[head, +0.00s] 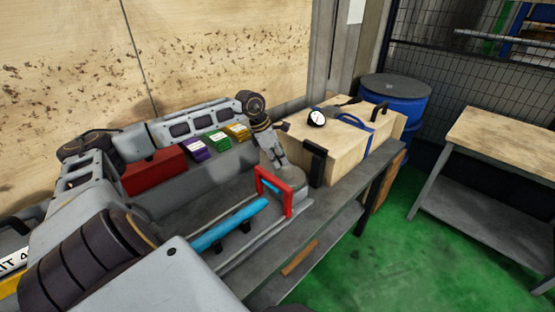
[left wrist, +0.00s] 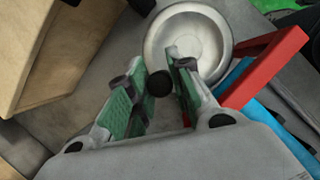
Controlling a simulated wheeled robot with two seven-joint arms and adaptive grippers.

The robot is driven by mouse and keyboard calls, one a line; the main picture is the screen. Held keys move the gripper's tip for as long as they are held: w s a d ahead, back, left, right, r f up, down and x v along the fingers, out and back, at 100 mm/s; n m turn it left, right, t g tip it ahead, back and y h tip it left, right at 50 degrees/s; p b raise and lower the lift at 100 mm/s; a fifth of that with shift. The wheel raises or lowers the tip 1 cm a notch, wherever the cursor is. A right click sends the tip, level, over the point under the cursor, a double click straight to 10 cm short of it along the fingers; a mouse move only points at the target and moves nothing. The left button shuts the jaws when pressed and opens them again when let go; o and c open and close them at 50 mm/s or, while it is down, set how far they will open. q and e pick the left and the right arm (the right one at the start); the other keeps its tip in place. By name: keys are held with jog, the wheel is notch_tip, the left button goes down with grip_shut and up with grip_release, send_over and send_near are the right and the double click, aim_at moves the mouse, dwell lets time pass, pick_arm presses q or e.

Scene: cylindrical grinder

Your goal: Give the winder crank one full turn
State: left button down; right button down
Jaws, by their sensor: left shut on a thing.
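The winder is a round grey metal dish (left wrist: 190,42) in the left wrist view. In the head view only part of the winder (head: 291,178) shows, low beside the red frame. The crank's dark round knob (left wrist: 160,83) sits between the green-padded fingers of my left gripper (left wrist: 162,80). My left gripper also shows in the head view (head: 279,164), pointing down at the winder, shut on the crank knob. The crank's arm is mostly hidden by the fingers. My right gripper is not in view.
A red frame (head: 288,200) and a blue cylinder (head: 230,225) stand close to the winder. A wooden box with a dial gauge (head: 316,118) is to the right. Purple, green and yellow boxes (head: 219,141) and a red box (head: 155,171) lie behind.

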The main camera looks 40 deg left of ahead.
pick_arm(q)
jog(key=shift+w+m, duration=0.2)
jog(key=shift+m, duration=0.1)
jog(key=c, duration=1.7)
grip_release()
jog(key=o, duration=0.4)
jog(key=shift+v, duration=0.75)
jog(key=shift+a+v, duration=0.1)
jog(key=shift+v, duration=2.5)
jog(key=shift+a+v, duration=0.15)
jog(key=shift+v, duration=2.45)
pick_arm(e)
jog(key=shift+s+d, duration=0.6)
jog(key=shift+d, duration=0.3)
